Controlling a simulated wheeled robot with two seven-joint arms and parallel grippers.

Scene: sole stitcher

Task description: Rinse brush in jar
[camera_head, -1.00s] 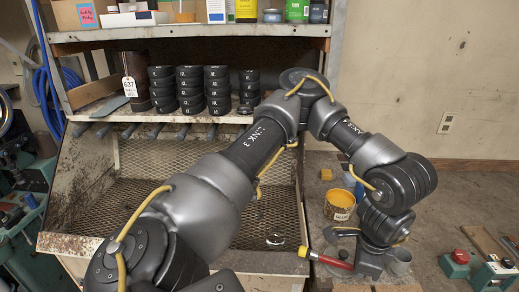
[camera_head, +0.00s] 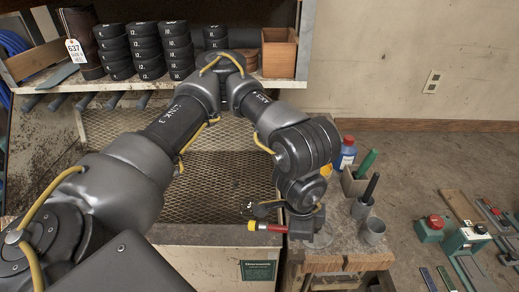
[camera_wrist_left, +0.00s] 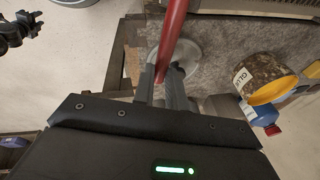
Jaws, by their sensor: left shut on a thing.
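My left gripper (camera_head: 290,228) is shut on the brush's red handle (camera_head: 270,227). The brush lies nearly level in the head view, its yellow collar (camera_head: 252,225) pointing left over the bench edge. In the left wrist view the red handle (camera_wrist_left: 172,38) runs up from between the gripper's fingers (camera_wrist_left: 161,88). A pale round vessel or disc (camera_wrist_left: 188,56) shows beneath the handle there; I cannot tell whether it is the jar. The bristles are not clear.
The yellow-rimmed glue tub (camera_wrist_left: 262,78) and a blue bottle (camera_head: 346,152) stand on the small bench (camera_head: 345,262). A mesh-backed bin (camera_head: 205,235) lies left.

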